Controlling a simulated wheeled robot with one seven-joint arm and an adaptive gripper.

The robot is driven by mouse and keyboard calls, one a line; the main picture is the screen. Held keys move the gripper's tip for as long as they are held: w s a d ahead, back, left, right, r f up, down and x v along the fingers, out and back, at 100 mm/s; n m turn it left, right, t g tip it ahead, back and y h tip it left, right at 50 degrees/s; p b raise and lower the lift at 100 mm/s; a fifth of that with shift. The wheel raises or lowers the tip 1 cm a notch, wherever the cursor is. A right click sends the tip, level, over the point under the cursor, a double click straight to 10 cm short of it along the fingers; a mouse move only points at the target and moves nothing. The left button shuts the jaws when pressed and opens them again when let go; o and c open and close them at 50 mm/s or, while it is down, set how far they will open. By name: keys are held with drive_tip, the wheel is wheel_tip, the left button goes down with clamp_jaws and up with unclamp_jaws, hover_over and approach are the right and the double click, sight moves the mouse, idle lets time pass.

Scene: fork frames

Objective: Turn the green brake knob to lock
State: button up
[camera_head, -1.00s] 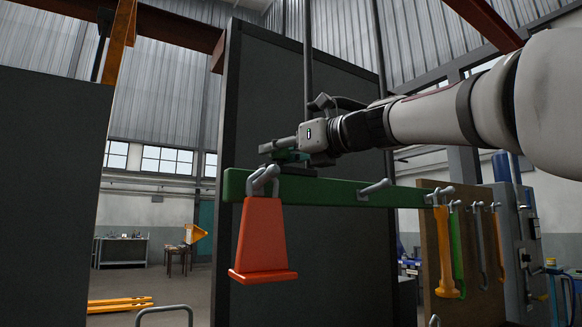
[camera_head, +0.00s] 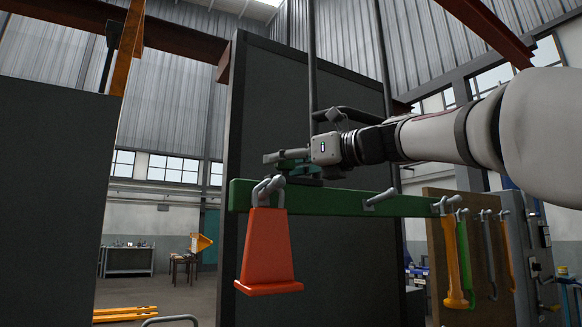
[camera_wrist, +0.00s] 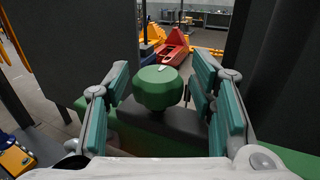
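The green knob (camera_wrist: 158,92) is a lobed round handle with a pale mark on top. In the wrist view it stands on a dark base on the green bar. My gripper (camera_wrist: 161,76) is open, with one teal-padded finger on each side of the knob. Gaps show between the pads and the knob, so it is not gripped. In the head view my gripper (camera_head: 287,157) is just above the green bar (camera_head: 336,199), reaching left. The knob is hard to make out there, among the fingers and dark green parts.
A red-orange cone-shaped piece (camera_head: 266,252) hangs from a hook at the bar's left end. Tall dark panels stand behind the bar (camera_head: 330,105) and at left (camera_head: 55,190). Tools hang on a brown board (camera_head: 437,265) at right. Floor shows between the panels.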

drive_tip(key=v, duration=1.2)
idle(0.5)
